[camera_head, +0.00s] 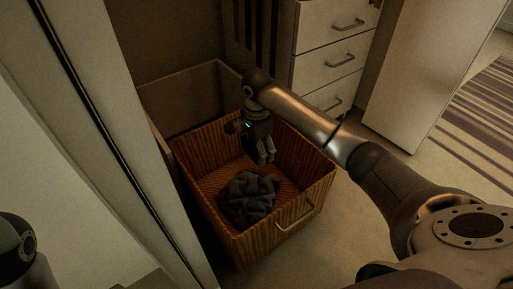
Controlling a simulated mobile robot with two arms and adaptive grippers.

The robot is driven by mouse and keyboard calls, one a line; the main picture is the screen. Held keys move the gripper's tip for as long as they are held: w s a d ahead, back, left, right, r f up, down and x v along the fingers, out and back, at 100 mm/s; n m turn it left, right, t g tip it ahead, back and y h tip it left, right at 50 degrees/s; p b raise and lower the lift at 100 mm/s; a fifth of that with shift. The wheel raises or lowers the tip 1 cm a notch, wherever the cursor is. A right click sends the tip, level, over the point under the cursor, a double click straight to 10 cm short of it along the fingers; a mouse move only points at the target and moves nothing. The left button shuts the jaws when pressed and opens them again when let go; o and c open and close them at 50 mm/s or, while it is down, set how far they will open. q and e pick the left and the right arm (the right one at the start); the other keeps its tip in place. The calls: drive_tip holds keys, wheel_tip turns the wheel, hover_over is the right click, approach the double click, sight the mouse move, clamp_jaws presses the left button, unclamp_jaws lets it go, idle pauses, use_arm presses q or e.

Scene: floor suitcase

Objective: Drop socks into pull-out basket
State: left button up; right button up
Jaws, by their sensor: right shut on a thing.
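The pull-out basket (305,187) is an open orange-brown ribbed box with a metal handle on its front, pulled out of the cabinet. The dark grey socks (249,197) show as a crumpled bundle inside the basket's outline, low over its floor. My right gripper (265,158) points down into the basket from above, just over the upper edge of the bundle. It is shut on the socks; the contact itself is hard to make out in the dim light. Whether the bundle touches the basket floor is unclear. My left gripper is out of view.
A tall pale cabinet panel (125,130) stands close on the basket's left. A white drawer unit (333,50) and a pale door panel (425,75) stand behind to the right. Bare floor lies right of the basket, with a striped rug (470,125) farther off.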

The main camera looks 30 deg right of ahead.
drive_tip(key=o, duration=1)
drive_tip(key=shift+o, duration=0.2)
drive_tip(key=shift+r, duration=0.15)
wheel_tip(320, 180, up, 12)
